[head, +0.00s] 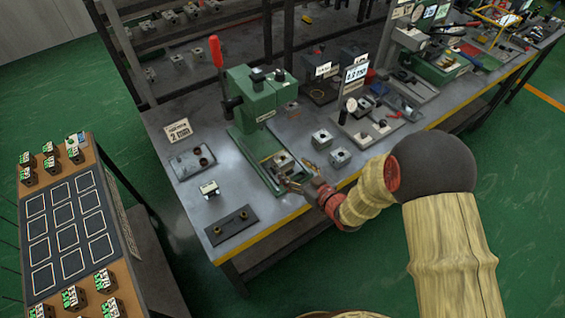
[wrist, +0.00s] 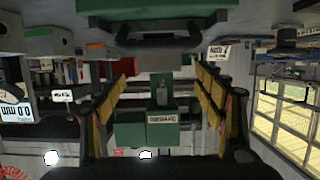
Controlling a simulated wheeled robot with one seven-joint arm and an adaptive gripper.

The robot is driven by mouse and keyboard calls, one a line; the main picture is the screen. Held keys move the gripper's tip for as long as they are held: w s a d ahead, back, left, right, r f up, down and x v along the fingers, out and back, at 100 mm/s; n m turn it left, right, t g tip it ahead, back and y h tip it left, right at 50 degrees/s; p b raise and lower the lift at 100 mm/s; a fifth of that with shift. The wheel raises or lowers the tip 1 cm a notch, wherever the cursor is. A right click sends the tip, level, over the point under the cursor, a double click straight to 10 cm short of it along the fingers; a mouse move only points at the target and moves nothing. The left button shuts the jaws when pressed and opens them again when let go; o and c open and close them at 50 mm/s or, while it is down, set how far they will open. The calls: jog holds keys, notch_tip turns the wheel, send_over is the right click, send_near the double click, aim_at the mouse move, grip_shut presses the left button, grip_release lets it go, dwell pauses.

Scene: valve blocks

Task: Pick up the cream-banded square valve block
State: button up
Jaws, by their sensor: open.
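Several small square blocks are on the workbench, and the cream band is too small to make out for certain. A pale-banded block (head: 209,188) stands at the bench's left part. Two grey square blocks, one farther back (head: 321,138) and one nearer (head: 340,157), stand right of the green press. Another block (head: 281,160) sits on the press's base. My gripper (head: 298,175) is open and empty at the bench's front, just in front of the press base. In the wrist view my gripper (wrist: 162,92) shows its yellow-padded fingers spread, with a green labelled body (wrist: 162,132) beyond and between them.
The green press (head: 262,100) with a red-handled lever stands behind my gripper. A "2" sign (head: 178,131), a grey plate (head: 192,162) and a dark plate (head: 231,226) are to the left. A cart (head: 72,225) carries several green-and-white blocks. Gauges and tools crowd the right.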

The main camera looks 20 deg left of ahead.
aim_at(283, 158)
jog(key=b+x, duration=0.1)
jog(key=x, duration=0.5)
jog(key=shift+w+a+b, duration=0.15)
jog(key=shift+a+b, duration=0.15)
jog(key=shift+b, duration=0.05)
jog(key=shift+w+a, duration=0.3)
jog(key=shift+c, duration=0.2)
jog(key=c, duration=1.5)
jog(key=shift+c, duration=0.6)
jog(key=shift+r, duration=0.2)
